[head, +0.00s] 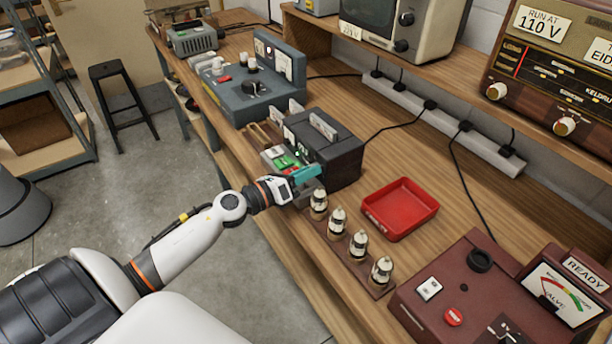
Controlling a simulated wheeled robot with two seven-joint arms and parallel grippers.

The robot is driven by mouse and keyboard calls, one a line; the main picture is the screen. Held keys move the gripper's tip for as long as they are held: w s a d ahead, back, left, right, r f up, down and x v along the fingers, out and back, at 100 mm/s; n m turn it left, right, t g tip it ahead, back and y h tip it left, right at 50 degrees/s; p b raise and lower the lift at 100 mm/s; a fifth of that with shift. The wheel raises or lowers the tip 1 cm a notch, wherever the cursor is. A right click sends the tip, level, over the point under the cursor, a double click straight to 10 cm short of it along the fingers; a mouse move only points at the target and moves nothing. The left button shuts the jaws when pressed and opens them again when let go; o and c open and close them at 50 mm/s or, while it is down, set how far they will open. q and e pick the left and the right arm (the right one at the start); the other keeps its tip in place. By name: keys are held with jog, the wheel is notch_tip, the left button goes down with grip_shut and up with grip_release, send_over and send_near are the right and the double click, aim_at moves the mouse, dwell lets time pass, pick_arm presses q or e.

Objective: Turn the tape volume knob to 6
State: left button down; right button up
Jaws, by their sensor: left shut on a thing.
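The tape player looks to be the dark box (335,150) in the middle of the bench, with pale upright pieces on top and green, red and white controls (284,160) at its front left. My left gripper (312,184) is at the near front of this box, low down, with a teal part showing above it. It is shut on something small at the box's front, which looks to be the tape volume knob. The gripper hides the knob, and its pointer and scale cannot be read. My right gripper is not in view.
Several glass valves (337,222) stand in a row just right of my left gripper. A red tray (401,208) lies behind them. A maroon valve tester (470,300) is at lower right, a blue-grey unit (245,92) at back left. Cables cross the bench behind.

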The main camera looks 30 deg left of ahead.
pick_arm(q)
jog(key=shift+f+m, duration=0.2)
jog(key=shift+m, duration=0.1)
dwell(0.4)
jog(key=c, duration=1.2)
grip_release()
jog(key=shift+r, duration=0.1)
jog(key=b+v, duration=0.4)
jog(key=v, duration=0.8)
jog(key=shift+a, duration=0.1)
